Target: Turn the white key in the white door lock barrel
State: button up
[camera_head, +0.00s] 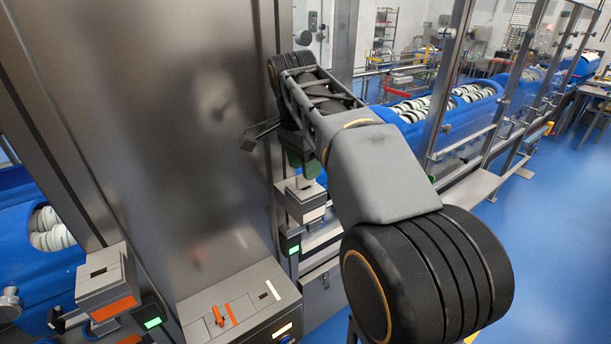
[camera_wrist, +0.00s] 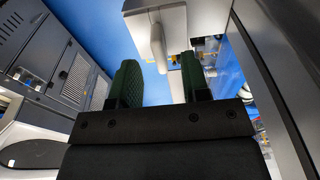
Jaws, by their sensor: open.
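The white door lock barrel (camera_head: 301,203) is a grey box with a white band, standing at the metal post in the middle of the head view. In the wrist view its pale housing (camera_wrist: 175,22) is at the top. The white key (camera_wrist: 157,45) sticks out of the housing there, its end reaching between my fingertips. My gripper (camera_wrist: 160,78) is open, one green finger on each side of the key, with gaps on both sides. In the head view my gripper (camera_head: 304,166) is just above the barrel and largely hides the key.
A grey panel (camera_head: 245,312) with an orange key and orange and white marks is at the bottom. A second lock box with an orange label (camera_head: 113,308) is at left. A metal wall (camera_head: 190,130) stands left of my arm. Glass panels and blue tubs fill the right.

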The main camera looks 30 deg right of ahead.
aim_at(306, 184)
jog(key=shift+d+f, duration=0.15)
jog(key=shift+f, duration=1.25)
grip_shut()
